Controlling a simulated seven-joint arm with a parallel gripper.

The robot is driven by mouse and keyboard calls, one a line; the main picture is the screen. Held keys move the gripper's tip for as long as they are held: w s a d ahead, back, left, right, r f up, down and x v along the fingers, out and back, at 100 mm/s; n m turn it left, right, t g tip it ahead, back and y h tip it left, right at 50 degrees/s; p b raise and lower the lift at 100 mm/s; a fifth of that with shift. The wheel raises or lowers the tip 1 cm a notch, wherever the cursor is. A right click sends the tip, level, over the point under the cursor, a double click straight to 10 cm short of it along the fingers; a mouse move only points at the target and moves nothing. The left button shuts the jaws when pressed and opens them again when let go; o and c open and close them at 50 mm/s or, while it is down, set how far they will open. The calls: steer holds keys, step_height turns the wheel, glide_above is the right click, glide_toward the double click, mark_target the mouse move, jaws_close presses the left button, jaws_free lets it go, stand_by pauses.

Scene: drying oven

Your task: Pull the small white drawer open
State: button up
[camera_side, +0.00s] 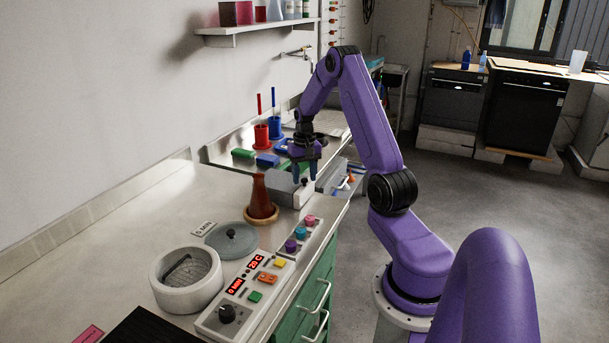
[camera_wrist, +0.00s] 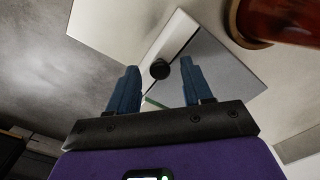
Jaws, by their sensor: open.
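The small white drawer (camera_side: 285,194) is in a low box on the bench, beyond the brown flask, in the side view. Its round black knob (camera_wrist: 160,69) shows clearly in the wrist view. The drawer looks closed, though my gripper partly covers it in the side view. My gripper (camera_side: 305,175) points down at the drawer's knob end with its blue fingers apart. In the wrist view the knob appears between the two fingertips (camera_wrist: 158,68), with space on both sides. I cannot tell the remaining depth between the fingertips and the knob. Nothing is held.
A brown flask (camera_side: 260,197) on a cork ring stands close to the drawer box; it also shows in the wrist view (camera_wrist: 280,20). Red (camera_side: 262,134) and blue (camera_side: 276,128) holders stand behind. A control panel (camera_side: 245,300) and round white oven (camera_side: 187,280) are nearer. Floor beyond the bench edge is free.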

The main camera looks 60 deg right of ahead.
jaws_close()
steer(key=s, duration=1.1)
steer(key=shift+s, duration=0.25)
jaws_free()
steer(key=shift+r, duration=0.15)
step_height(320, 180, up, 17)
stand_by(0.3)
stand_by(0.3)
